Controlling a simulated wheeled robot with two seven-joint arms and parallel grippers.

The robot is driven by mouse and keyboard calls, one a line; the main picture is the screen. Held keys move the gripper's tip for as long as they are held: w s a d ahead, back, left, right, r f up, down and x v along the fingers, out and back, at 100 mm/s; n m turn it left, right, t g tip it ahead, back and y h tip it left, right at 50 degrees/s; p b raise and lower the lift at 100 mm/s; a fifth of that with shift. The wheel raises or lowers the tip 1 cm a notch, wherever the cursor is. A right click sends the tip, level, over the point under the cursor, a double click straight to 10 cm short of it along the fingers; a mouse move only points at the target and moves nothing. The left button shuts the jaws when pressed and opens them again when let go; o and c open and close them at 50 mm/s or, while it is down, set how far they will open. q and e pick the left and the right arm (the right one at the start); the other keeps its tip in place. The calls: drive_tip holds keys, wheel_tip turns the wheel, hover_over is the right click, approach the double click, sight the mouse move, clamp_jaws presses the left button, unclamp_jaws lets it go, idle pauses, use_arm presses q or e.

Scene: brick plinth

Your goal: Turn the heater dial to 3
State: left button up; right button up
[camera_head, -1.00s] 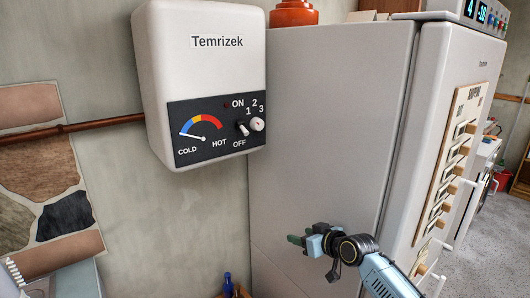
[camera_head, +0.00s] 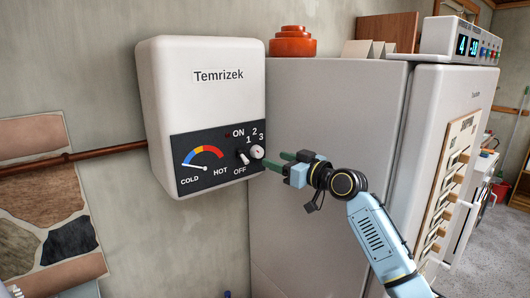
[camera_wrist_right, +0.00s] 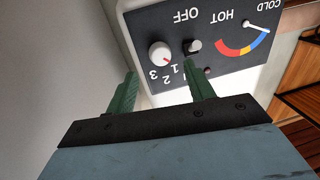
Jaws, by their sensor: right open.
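The white heater (camera_head: 200,100) hangs on the wall at the left of the head view, with a dark control panel. Its round white dial (camera_head: 257,152) sits at the panel's right, by the numbers 1, 2 and 3. My right gripper (camera_head: 280,160) is open and empty, just right of the dial. In the wrist view, its two green fingers (camera_wrist_right: 160,68) are spread, pointing at the dial, with no contact seen.
A toggle switch (camera_head: 243,157) sits close left of the dial, tilted toward OFF. The gauge (camera_head: 203,157) reads near COLD. A grey fridge-like cabinet (camera_head: 320,220) stands right beside the heater, behind my right arm. A copper pipe (camera_head: 75,156) runs left along the wall.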

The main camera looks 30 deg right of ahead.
sight(260, 154)
drive_tip(key=x, duration=0.5)
drive_tip(key=shift+w+a+p, duration=0.1)
drive_tip(key=shift+w+p, duration=0.2)
drive_tip(key=shift+p, duration=0.05)
drive_tip(key=c, duration=1)
